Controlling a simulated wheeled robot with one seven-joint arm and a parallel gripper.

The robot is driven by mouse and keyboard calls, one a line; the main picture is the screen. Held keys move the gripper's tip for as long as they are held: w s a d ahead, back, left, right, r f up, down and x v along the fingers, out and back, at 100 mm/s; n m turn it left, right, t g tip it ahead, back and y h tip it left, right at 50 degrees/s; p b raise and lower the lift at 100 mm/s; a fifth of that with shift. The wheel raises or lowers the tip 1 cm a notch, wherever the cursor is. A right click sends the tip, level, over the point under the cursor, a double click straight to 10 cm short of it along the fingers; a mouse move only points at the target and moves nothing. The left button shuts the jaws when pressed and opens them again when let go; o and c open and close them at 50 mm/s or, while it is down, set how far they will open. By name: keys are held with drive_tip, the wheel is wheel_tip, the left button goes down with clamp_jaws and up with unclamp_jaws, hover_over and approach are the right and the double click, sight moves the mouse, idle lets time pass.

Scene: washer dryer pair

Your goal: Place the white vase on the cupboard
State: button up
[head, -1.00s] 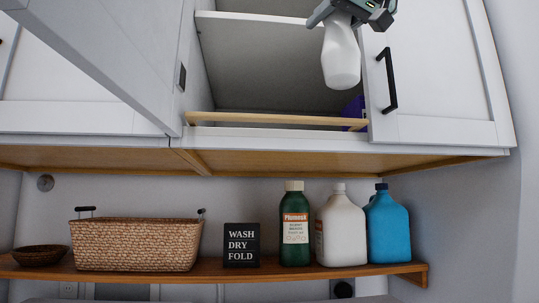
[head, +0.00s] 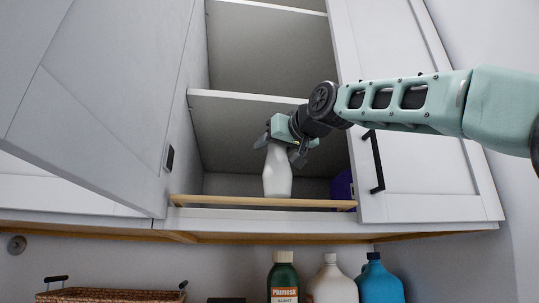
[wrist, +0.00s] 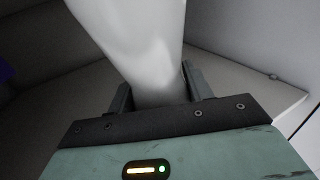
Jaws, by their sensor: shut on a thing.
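The white vase (head: 277,174) is upright inside the open wall cupboard, in its lowest compartment, behind the wooden front rail (head: 262,203). The rail hides its base, so I cannot tell whether it touches the cupboard floor. My gripper (head: 283,150) is shut on the narrow upper part of the vase. In the wrist view the vase (wrist: 135,40) lies between the two fingers (wrist: 158,92). The cupboard (head: 262,137) has its left door swung open and a shelf (head: 250,98) above the vase.
A purple object (head: 342,187) stands at the right of the same compartment, partly hidden by the right door (head: 415,130). The open left door (head: 100,90) bounds the left side. Below are a green bottle (head: 284,282), a white bottle (head: 333,285), a blue bottle (head: 379,282) and a basket (head: 110,296).

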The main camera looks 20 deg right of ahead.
sight(270, 162)
drive_tip(key=shift+w+a+r+p, duration=0.15)
drive_tip(key=shift+w+p, duration=0.15)
drive_tip(key=shift+w, duration=0.35)
drive_tip(key=shift+w+f, duration=0.2)
drive_tip(key=shift+f, duration=1.8)
drive_tip(key=shift+f+b, duration=0.15)
drive_tip(key=shift+b, duration=0.15)
drive_tip(key=o, duration=1.5)
